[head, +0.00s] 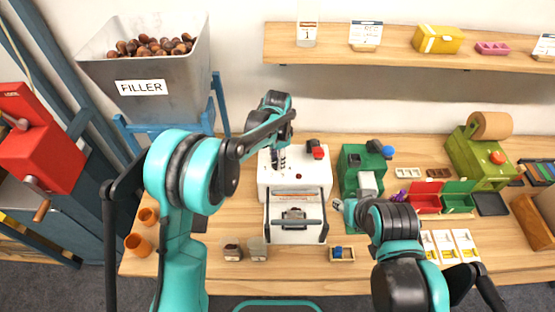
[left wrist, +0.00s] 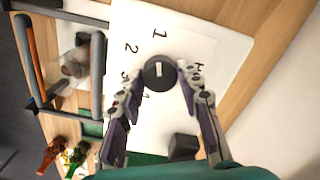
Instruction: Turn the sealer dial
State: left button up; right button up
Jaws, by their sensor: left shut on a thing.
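The white sealer (head: 318,178) stands in the middle of the bench. My left gripper (head: 281,160) reaches down onto its top from behind the arm. In the left wrist view, the round black dial (left wrist: 158,73) has a pale mark, with numbers printed around it on the white top (left wrist: 205,45). The fingertips of my left gripper (left wrist: 160,75) lie on both sides of the dial, shut on it. In the head view, the gripper hides the dial. My right gripper (head: 345,206) hangs in front of the green machine (head: 350,160); its finger opening is unclear.
A red button (head: 318,152) is on the sealer's back right. A clear-lidded frame (head: 295,225) is at its front. Two small containers (head: 232,250) and a small wooden tray (head: 342,254) lie near the front edge. The hopper (head: 160,85) of chestnuts stands left.

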pick_arm(q)
jog(key=n, duration=0.5)
jog(key=shift+b, duration=0.4)
jog(key=shift+n, duration=1.9)
jog(key=o, duration=1.2)
jog(key=shift+c, duration=0.2)
jog(key=shift+r, duration=0.1)
notch_tip(320, 180, up, 12)
